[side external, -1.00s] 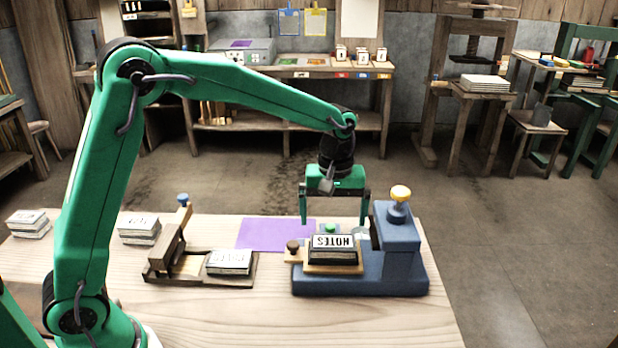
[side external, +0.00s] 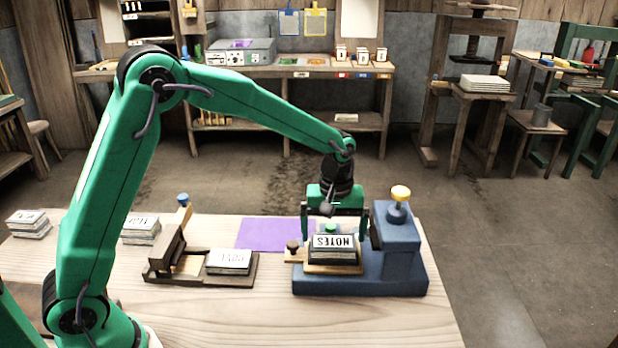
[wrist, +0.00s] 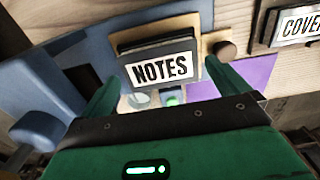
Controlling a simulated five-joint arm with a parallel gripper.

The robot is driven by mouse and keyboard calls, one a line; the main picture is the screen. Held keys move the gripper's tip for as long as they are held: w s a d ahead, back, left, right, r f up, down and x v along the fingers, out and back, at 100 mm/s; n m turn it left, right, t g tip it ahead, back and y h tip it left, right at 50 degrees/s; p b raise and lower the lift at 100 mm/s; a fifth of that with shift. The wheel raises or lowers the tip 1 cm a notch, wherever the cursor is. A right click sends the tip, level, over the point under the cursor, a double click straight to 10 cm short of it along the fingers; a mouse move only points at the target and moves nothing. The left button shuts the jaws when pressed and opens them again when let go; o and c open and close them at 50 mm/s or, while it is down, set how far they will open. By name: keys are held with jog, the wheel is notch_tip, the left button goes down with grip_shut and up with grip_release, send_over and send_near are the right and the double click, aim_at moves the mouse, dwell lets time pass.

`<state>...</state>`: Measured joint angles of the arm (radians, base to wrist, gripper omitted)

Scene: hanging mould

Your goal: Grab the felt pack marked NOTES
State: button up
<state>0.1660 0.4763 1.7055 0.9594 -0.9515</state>
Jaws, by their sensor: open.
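The NOTES pack (side external: 334,243) is a dark block with a white label on top. It sits on a small wooden plate on the blue press-like fixture (side external: 345,285). My gripper (side external: 334,236) is open, fingers pointing down, close behind and above the pack, with one finger toward each side of it. In the wrist view the NOTES pack (wrist: 160,62) lies just beyond the fingertips (wrist: 158,76), between them sideways. No contact shows. The exact height gap is hard to tell.
A dark knob (side external: 292,246) is at the left. A COVER pack (side external: 230,260) lies in a wooden holder (side external: 170,262) farther left. A purple sheet (side external: 270,234) lies behind.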

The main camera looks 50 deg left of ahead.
aim_at(333, 242)
jog(key=shift+f, duration=1.6)
jog(key=shift+c, duration=0.2)
jog(key=c, duration=0.7)
